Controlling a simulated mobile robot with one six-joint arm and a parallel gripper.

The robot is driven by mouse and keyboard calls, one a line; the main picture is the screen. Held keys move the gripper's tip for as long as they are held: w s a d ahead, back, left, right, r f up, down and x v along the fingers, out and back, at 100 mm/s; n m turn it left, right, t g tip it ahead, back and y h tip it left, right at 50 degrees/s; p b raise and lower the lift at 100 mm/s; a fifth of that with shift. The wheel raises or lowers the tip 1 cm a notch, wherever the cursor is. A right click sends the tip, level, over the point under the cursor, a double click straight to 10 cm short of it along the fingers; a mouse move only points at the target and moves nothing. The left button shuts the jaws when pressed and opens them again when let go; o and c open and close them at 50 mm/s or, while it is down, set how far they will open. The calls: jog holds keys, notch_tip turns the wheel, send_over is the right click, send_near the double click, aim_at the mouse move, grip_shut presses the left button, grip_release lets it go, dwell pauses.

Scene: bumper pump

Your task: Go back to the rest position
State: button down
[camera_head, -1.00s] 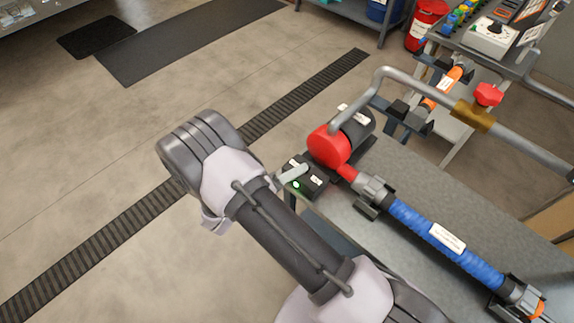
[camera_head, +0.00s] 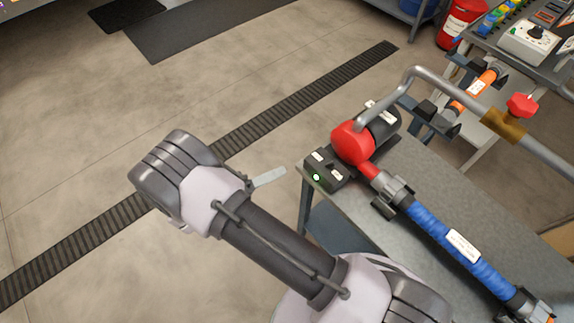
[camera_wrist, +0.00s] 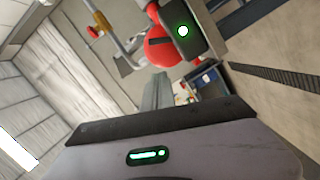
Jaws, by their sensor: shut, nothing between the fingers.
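My gripper (camera_head: 284,171) shows in the head view as a thin pale grey tip beyond my wrist. It is shut and empty, over open floor just left of the bench corner. A dark switch box (camera_head: 325,172) with a lit green light sits on that corner, apart from my fingers. The red and black pump (camera_head: 352,143) stands just behind the box. In the wrist view my shut fingers (camera_wrist: 160,76) point up the picture toward the box (camera_wrist: 198,30) and the red pump end (camera_wrist: 158,52).
The grey bench (camera_head: 430,178) carries a blue hose (camera_head: 440,234). A bent grey pipe (camera_head: 440,82) with a red valve handle (camera_head: 522,105) rises over it. A dark floor grating (camera_head: 300,95) crosses behind my arm. Open floor lies to the left.

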jog(key=shift+a, duration=0.1)
dwell(0.3)
jog(key=s+d+r+m+g+y, duration=0.25)
jog(key=d+r+g, duration=0.2)
jog(key=r, duration=0.35)
jog(key=s+d+r+m+g+y, duration=0.1)
jog(key=s+d+r+g+y, duration=0.25)
jog(key=d+r, duration=0.3)
jog(key=s+a+r+m+t+y, duration=0.1)
jog(key=s+r+t+y, duration=0.5)
jog(key=s+r+y, duration=0.3)
jog(key=shift+r+m+t+y, duration=0.35)
jog(key=shift+r+y, duration=0.95)
jog(key=shift+r, duration=0.7)
jog(key=shift+s+a, duration=0.1)
